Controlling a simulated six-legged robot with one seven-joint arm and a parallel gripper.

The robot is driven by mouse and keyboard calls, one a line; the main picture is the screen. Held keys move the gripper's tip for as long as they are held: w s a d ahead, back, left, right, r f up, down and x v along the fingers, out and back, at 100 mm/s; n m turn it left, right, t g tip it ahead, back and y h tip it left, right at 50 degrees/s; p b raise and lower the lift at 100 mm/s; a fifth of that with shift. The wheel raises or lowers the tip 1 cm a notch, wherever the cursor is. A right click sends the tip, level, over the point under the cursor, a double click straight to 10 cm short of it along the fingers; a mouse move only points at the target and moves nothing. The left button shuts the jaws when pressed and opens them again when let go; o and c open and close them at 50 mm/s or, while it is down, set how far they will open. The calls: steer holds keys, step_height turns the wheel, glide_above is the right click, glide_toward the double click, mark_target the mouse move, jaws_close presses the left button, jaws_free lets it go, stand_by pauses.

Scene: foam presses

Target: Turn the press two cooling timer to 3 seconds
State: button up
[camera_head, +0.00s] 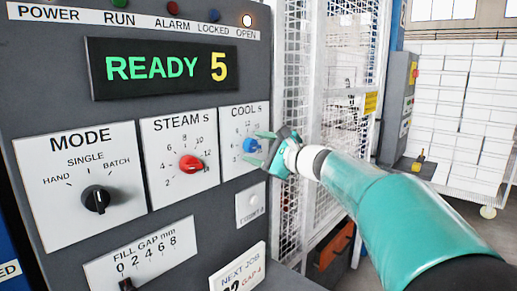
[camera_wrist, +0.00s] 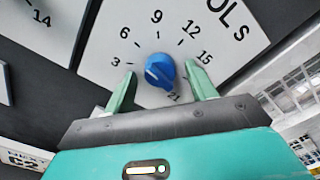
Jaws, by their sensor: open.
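The COOL s dial plate (camera_head: 243,118) is at the right of the grey control panel, with a blue knob (camera_head: 249,146). In the wrist view the blue knob (camera_wrist: 159,68) sits among the marks 3, 6, 9, 12, 15 and a partly covered 21. A pale line shows on the knob's lower left face, but I cannot tell for certain which mark it indicates. My gripper (camera_wrist: 160,70) is open, its green fingers on either side of the knob. Gaps show between fingers and knob. My gripper also shows at the dial in the head view (camera_head: 252,148).
The STEAM s dial with a red knob (camera_head: 191,164) and the MODE dial with a black knob (camera_head: 96,199) are to the left. The display (camera_head: 164,68) reads READY 5. The OPEN lamp (camera_head: 247,20) is lit. A white mesh guard (camera_head: 295,75) stands right of the panel.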

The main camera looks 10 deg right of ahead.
steer(key=shift+c, duration=0.5)
steer(key=c, duration=0.9)
steer(key=shift+n, duration=4)
steer(key=shift+d, duration=0.1)
